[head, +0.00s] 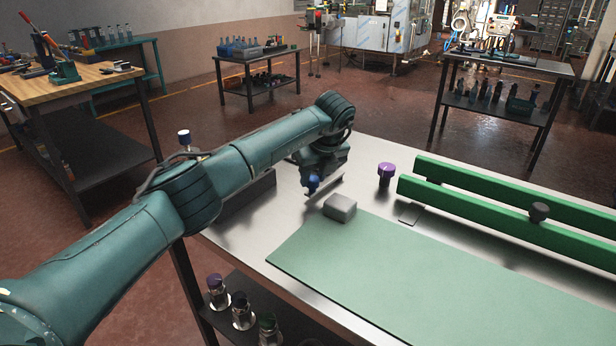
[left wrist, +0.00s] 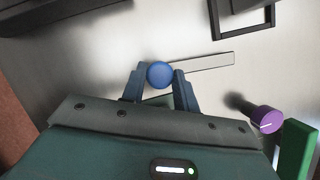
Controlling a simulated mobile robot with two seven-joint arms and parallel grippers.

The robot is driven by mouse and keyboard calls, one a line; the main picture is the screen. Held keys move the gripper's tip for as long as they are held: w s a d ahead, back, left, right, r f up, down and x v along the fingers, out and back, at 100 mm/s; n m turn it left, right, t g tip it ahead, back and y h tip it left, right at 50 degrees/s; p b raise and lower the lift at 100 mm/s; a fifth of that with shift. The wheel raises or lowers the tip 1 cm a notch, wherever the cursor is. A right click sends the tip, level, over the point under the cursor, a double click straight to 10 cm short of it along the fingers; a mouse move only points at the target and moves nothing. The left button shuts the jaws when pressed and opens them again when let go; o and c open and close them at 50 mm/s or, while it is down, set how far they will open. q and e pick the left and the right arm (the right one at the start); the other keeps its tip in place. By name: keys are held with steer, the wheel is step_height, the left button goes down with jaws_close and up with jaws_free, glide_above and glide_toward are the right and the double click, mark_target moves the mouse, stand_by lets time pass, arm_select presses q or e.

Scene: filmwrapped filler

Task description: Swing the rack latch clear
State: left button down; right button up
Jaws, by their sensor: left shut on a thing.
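The latch shows as a flat metal bar (left wrist: 208,62) with a round blue knob (left wrist: 160,74) at one end. In the left wrist view the bar reaches right from the knob, above the steel table top. My left gripper (left wrist: 159,80) is shut on the blue knob, one finger on each side. In the head view my left gripper (head: 314,186) points down at the table's far left part, with the blue knob (head: 313,183) at its tips. The bar's pivot is not clear to me. My right gripper is not in view.
A grey block (head: 340,207) sits close by at the corner of the green mat (head: 420,270). A purple-topped knob (head: 386,170) stands to the right, beside green rails (head: 480,210). A dark box (head: 238,202) lies beneath my left forearm. The mat is clear.

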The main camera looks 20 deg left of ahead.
arm_select(q)
steer(key=shift+s+d+n, duration=0.1)
steer(key=shift+d+n, duration=0.35)
steer(key=shift+n, duration=0.05)
steer(key=c, duration=1.1)
jaws_free()
steer(key=shift+o, duration=0.2)
steer(key=b+v, duration=0.1)
steer(key=v, duration=1.2)
steer(key=shift+r, duration=0.2)
steer(key=shift+d, duration=0.1)
